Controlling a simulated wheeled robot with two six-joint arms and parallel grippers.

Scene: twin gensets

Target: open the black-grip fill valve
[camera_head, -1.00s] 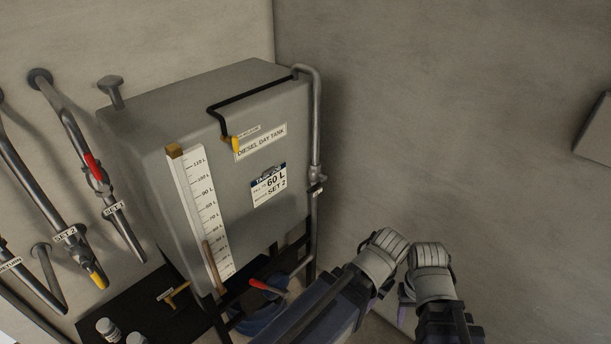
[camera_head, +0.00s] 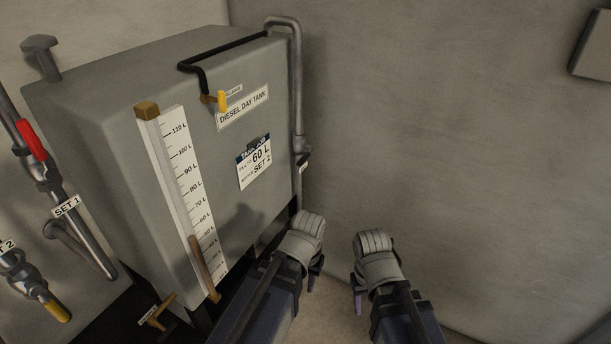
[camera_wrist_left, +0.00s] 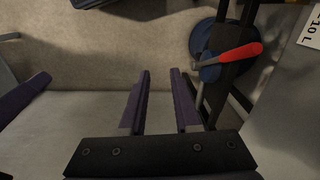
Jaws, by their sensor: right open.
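A small dark fitting with a pale tag, which looks like the black-grip valve (camera_head: 304,160), sits on the grey vertical pipe (camera_head: 298,100) at the right side of the diesel day tank (camera_head: 110,100). Its exact lever position is too small to tell. My left gripper (camera_head: 314,281) is below this fitting in the head view, apart from it. In the left wrist view its two purple fingers (camera_wrist_left: 161,75) stand apart with nothing between them. My right gripper (camera_head: 358,298) is to the right of the left one, open, its fingers mostly hidden.
A red lever (camera_wrist_left: 232,54) over a blue round body is close to my left fingers. Wall pipes with a red valve handle (camera_head: 31,140) are left.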

